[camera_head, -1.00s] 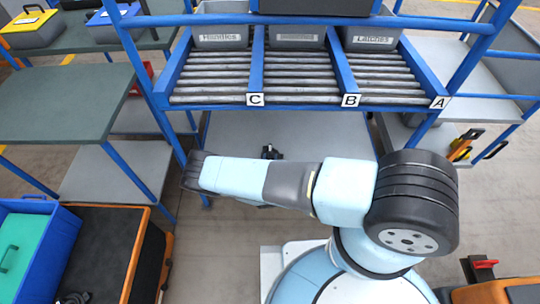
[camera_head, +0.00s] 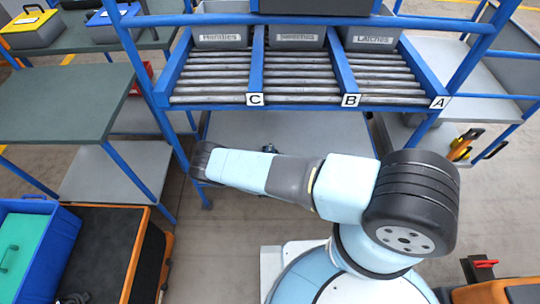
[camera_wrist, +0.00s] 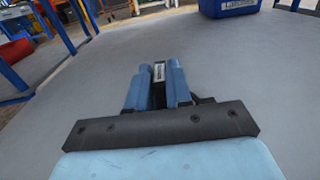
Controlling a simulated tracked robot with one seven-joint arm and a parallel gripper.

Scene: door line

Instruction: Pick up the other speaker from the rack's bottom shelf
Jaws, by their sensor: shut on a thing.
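My gripper (camera_wrist: 159,88) shows in the wrist view with its two blue fingers close together. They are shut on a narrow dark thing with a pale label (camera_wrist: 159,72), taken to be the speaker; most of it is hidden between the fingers. The rack's grey bottom shelf (camera_wrist: 245,65) spreads around and below the gripper. I cannot tell whether the speaker touches the shelf. In the head view the bottom shelf (camera_head: 320,135) shows under the rollers, and my arm hides most of the gripper there.
A blue labelled bin (camera_wrist: 228,6) stands at the far side in the wrist view. Blue rack posts (camera_head: 150,90) and the roller shelf (camera_head: 295,80) with grey bins frame the space above the bottom shelf. A green-topped table (camera_head: 65,110) stands at left.

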